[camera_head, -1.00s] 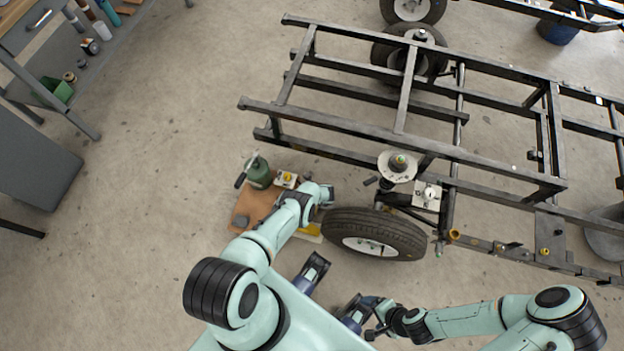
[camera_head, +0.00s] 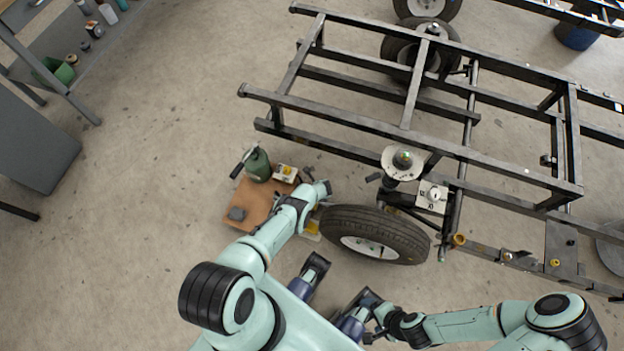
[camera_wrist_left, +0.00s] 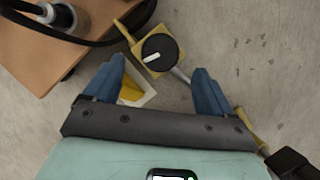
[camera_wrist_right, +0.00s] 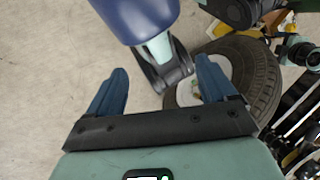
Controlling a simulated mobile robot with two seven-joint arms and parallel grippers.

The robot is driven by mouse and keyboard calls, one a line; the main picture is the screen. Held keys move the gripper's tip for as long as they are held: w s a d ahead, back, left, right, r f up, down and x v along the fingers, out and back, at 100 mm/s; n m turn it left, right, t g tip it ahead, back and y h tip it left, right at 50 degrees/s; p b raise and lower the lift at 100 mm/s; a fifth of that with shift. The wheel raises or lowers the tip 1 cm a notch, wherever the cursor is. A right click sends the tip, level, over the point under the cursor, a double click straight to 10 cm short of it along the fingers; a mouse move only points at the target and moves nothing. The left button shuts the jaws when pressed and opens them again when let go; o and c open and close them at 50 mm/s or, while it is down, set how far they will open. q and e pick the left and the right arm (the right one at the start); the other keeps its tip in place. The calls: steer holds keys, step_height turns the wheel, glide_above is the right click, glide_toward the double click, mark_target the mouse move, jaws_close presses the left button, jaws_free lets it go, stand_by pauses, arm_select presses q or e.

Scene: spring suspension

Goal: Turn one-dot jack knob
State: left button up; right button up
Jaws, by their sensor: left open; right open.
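In the left wrist view, a round black knob (camera_wrist_left: 159,53) with a white bar mark sits on a yellow jack body (camera_wrist_left: 137,44). I cannot make out any dots on it. My left gripper (camera_wrist_left: 158,82) is open and empty, with its blue fingers apart and the knob ahead of the gap between them. In the head view, my left arm reaches to the tyre's left side and hides the knob and most of the jack. My right gripper (camera_wrist_right: 161,84) is open and empty; in the head view it is low, near the bottom centre (camera_head: 373,335).
A tyre (camera_head: 350,217) on the black trailer frame (camera_head: 330,124) stands right of my left gripper. A brown board (camera_head: 258,203) carries a green bottle-like unit (camera_head: 258,166) and a white box (camera_head: 284,173). One of my base legs is close before my right gripper.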

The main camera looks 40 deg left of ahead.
arm_select(q)
steer(key=b+x, duration=0.2)
steer(key=x, duration=0.1)
steer(key=shift+d, duration=0.1)
steer(key=b+x, duration=0.4)
steer(key=shift+f+b, duration=0.15)
steer(key=shift+b, duration=0.2)
arm_select(e)
steer(key=w+d+f+t+h, duration=0.1)
steer(key=w+d+f+t, duration=0.1)
steer(key=w+f, duration=0.5)
steer(key=shift+w+d+f+t, duration=0.4)
steer(key=shift+d+f, duration=0.05)
steer(key=shift+d, duration=0.05)
arm_select(q)
steer(key=c, duration=1)
steer(key=shift+n+b, duration=0.3)
steer(key=shift+n+g+b, duration=0.5)
steer(key=shift+n+b, duration=0.15)
steer(key=shift+n, duration=0.45)
arm_select(e)
steer(key=w, duration=0.1)
steer(key=w+d+f, duration=0.1)
steer(key=w+f+t, duration=0.1)
steer(key=shift+d+m+h, duration=0.3)
